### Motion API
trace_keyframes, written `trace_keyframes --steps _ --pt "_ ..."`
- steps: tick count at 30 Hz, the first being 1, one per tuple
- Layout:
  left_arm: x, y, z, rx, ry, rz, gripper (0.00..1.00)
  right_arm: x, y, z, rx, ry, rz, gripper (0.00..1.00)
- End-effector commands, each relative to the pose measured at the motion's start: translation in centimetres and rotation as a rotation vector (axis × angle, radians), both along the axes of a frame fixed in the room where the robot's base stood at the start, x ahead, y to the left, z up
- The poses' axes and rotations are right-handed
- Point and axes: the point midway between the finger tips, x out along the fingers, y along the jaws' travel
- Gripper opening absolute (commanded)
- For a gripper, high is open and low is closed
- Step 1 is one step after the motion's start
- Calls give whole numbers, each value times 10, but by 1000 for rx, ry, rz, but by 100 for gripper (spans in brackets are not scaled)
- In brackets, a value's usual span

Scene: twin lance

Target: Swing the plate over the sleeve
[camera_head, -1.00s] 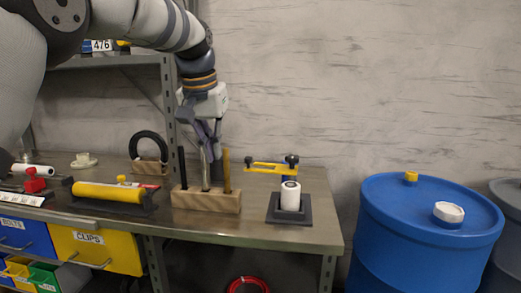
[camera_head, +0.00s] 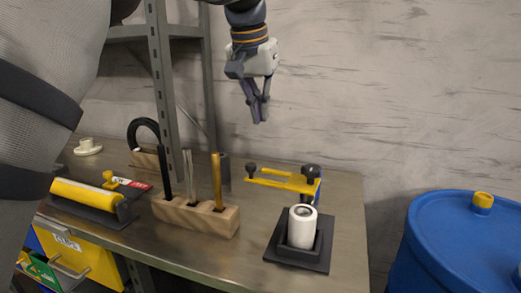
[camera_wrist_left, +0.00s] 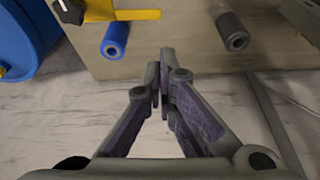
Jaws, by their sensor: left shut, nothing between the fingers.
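The white sleeve (camera_head: 301,228) stands upright in a black square holder (camera_head: 290,262) at the right end of the bench. The yellow plate (camera_head: 285,180), with black knobs at both ends, lies level just behind the sleeve and points left, not over it. Part of the yellow plate (camera_wrist_left: 138,14) shows at the top of the left wrist view. My left gripper (camera_head: 260,119) is shut and empty, pointing down in the air above and behind the plate. Its fingertips (camera_wrist_left: 163,75) meet in the left wrist view. My right gripper is out of view.
A wooden block (camera_head: 196,216) with upright rods stands left of the holder. A yellow cylinder (camera_head: 86,194) lies in a black cradle further left. A blue cylinder (camera_wrist_left: 115,40) and grey cylinder (camera_wrist_left: 232,32) show in the wrist view. A blue drum (camera_head: 455,245) stands right.

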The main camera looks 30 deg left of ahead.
Motion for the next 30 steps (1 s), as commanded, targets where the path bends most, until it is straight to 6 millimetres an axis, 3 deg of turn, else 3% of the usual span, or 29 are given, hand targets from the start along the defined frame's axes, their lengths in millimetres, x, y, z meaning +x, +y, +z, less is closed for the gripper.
trace_keyframes --steps 13,16,21,30 --pt "30 5 -92 0 9 0 0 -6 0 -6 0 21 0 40" --pt "11 2 -79 -2 -10 0 0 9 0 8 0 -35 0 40" --pt "-7 -1 -80 -1 -11 0 0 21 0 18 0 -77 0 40" --pt "-10 -1 -89 0 1 0 0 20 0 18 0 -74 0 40"
